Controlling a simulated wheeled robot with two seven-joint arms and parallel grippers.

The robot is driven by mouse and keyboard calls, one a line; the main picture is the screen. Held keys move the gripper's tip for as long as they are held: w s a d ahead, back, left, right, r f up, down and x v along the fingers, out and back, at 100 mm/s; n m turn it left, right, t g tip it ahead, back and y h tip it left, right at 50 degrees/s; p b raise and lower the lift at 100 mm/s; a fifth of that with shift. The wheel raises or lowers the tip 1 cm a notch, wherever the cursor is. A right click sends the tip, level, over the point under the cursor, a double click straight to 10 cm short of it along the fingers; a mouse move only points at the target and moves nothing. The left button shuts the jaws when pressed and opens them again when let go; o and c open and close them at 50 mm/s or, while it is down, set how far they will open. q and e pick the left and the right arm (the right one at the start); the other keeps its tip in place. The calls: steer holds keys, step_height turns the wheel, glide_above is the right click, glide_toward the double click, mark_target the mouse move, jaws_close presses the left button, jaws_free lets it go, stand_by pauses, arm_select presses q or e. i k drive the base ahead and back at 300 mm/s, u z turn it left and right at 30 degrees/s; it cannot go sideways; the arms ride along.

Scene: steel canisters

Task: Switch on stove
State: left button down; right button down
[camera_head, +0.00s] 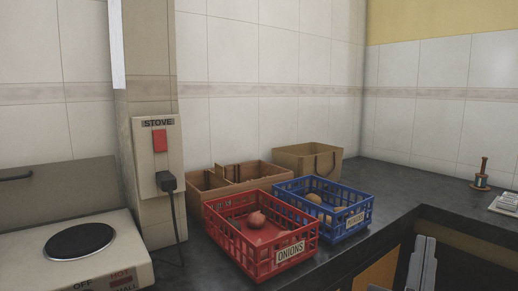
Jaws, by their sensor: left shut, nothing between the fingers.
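A beige wall plate labelled STOVE (157,160) is fixed to the pillar at the left. It carries a red rocker switch (160,141), and a black plug (166,181) with a cord hanging down sits in it below. Whether the switch is on or off I cannot tell. The stove (40,240) at lower left has a round black hotplate (78,241) and OFF and HOT markings at its front edge.
A red crate labelled ONIONS (289,252) and a blue crate (350,221) stand on the dark counter (400,182), right of the pillar. A brown divided box (208,186) and a tan box (308,162) are behind them.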

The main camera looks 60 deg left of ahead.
mark_target(160, 137)
steer(key=i, duration=0.55)
steer(key=u, duration=2.2)
steer(key=i, duration=0.5)
steer(key=u, duration=0.1)
